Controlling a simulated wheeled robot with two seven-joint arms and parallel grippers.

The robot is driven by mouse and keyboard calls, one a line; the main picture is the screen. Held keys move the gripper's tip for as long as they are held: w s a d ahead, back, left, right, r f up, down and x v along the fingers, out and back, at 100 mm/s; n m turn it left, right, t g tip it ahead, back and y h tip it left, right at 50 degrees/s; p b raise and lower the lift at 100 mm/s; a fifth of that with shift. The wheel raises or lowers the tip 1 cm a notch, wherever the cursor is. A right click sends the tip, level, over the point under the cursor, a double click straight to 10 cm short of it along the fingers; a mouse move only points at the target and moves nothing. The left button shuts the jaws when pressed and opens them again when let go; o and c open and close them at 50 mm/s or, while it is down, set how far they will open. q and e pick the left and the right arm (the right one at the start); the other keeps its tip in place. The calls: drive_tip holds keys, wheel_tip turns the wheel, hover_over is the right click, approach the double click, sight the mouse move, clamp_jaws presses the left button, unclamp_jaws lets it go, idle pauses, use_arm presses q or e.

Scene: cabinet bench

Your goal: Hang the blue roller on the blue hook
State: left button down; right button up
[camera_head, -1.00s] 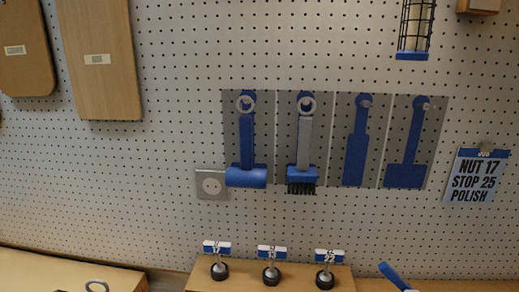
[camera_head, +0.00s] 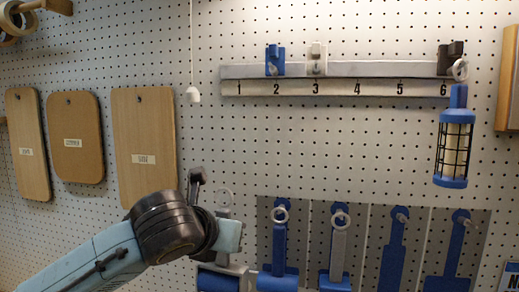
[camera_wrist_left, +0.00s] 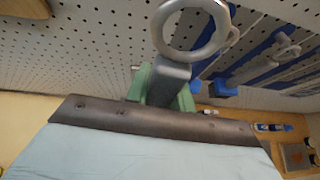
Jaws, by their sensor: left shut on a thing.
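My left gripper (camera_head: 224,232) is shut on the grey handle of a tool with a metal ring on top and a blue roller (camera_head: 218,281) at its lower end. The roller hangs below the gripper, partly cut off by the bottom edge. In the left wrist view the ring (camera_wrist_left: 163,32) stands above the green finger pads (camera_wrist_left: 140,84). The blue hook (camera_head: 274,60) is on the rail above number 2, up and to the right of the gripper, and is empty. My right gripper is not in view.
The rail (camera_head: 350,88) also carries a white hook (camera_head: 316,58) and a dark hook (camera_head: 451,52) with a caged blue lamp (camera_head: 454,148). Tools hang on a grey panel (camera_head: 310,225) right of my gripper. Wooden boards (camera_head: 145,140) hang left. The pegboard below the hook is clear.

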use_arm(q)
drive_tip(key=s+d+r+m+g+h+p, duration=0.1)
drive_tip(key=s+d+r+p, duration=0.2)
drive_tip(key=r, duration=0.9)
drive_tip(key=s+d+r+m+g+h+p, duration=0.1)
drive_tip(key=s+d+r+p, duration=0.15)
drive_tip(key=r, duration=0.95)
drive_tip(key=shift+w+d+f, duration=0.2)
drive_tip(key=shift+w+d, duration=0.25)
drive_tip(key=shift+w, duration=1.05)
drive_tip(key=shift+w+d+f, duration=0.15)
drive_tip(key=shift+w+d, duration=0.3)
drive_tip(key=shift+w, duration=1)
drive_tip(key=shift+w+d+f, duration=0.2)
drive_tip(key=shift+w+d, duration=0.25)
drive_tip(key=shift+w, duration=1.05)
